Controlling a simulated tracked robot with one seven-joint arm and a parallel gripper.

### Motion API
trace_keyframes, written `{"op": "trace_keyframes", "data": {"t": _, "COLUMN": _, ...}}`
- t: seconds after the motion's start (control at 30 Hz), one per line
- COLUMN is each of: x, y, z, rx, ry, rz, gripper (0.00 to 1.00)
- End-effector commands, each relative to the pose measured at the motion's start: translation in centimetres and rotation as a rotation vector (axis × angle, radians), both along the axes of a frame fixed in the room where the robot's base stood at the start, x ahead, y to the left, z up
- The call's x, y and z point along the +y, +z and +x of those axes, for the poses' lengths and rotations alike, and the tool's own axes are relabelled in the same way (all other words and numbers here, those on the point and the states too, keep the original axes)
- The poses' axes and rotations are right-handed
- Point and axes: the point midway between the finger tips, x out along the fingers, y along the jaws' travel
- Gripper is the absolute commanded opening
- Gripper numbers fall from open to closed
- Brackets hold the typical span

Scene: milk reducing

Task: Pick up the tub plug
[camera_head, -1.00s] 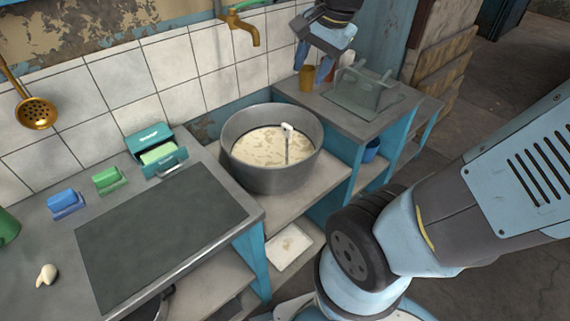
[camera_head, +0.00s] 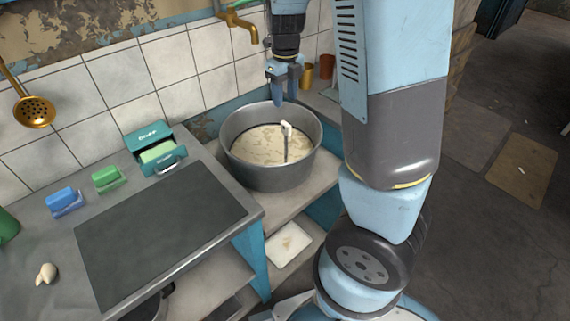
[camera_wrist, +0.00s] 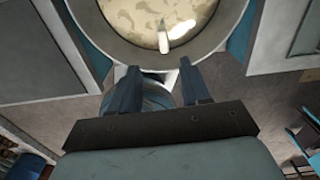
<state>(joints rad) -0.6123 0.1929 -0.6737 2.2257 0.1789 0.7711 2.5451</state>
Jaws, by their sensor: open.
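The tub plug (camera_head: 286,143) is a thin upright rod with a white bent top. It stands in the milky liquid of a round grey metal tub (camera_head: 241,170). In the wrist view the plug (camera_wrist: 163,40) shows ahead of the fingertips, inside the tub (camera_wrist: 120,47). Its lower end is hidden by the liquid. My gripper (camera_head: 284,99) points down at the tub's back rim, above and behind the plug in the head view. Its two blue fingers (camera_wrist: 159,68) are apart with nothing between them, and they do not touch the plug.
A wall tap (camera_head: 241,22) hangs just left of my gripper. A dark-topped counter (camera_head: 160,225) lies left of the tub, with a green box (camera_head: 152,144) and small blue and green blocks. Brown cups (camera_head: 327,67) stand on the right counter, which my arm partly hides.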

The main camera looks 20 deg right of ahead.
Motion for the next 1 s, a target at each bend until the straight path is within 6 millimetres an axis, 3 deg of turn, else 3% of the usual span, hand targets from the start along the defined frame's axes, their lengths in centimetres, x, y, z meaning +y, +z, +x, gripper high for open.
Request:
{"op": "trace_keyframes", "data": {"t": 0.17, "x": 0.0, "y": -1.8, "z": 0.1, "rx": 0.005, "ry": -0.03, "rz": -0.006, "gripper": 0.47}}
{"op": "trace_keyframes", "data": {"t": 0.5, "x": -0.1, "y": -7.3, "z": 0.1, "rx": 0.005, "ry": -0.026, "rz": -0.006, "gripper": 0.47}}
{"op": "trace_keyframes", "data": {"t": 0.83, "x": -0.1, "y": -9.3, "z": 0.2, "rx": 0.003, "ry": -0.025, "rz": -0.004, "gripper": 0.47}}
{"op": "trace_keyframes", "data": {"t": 1.0, "x": -0.4, "y": -11.3, "z": 0.3, "rx": 0.003, "ry": -0.027, "rz": -0.005, "gripper": 0.47}}
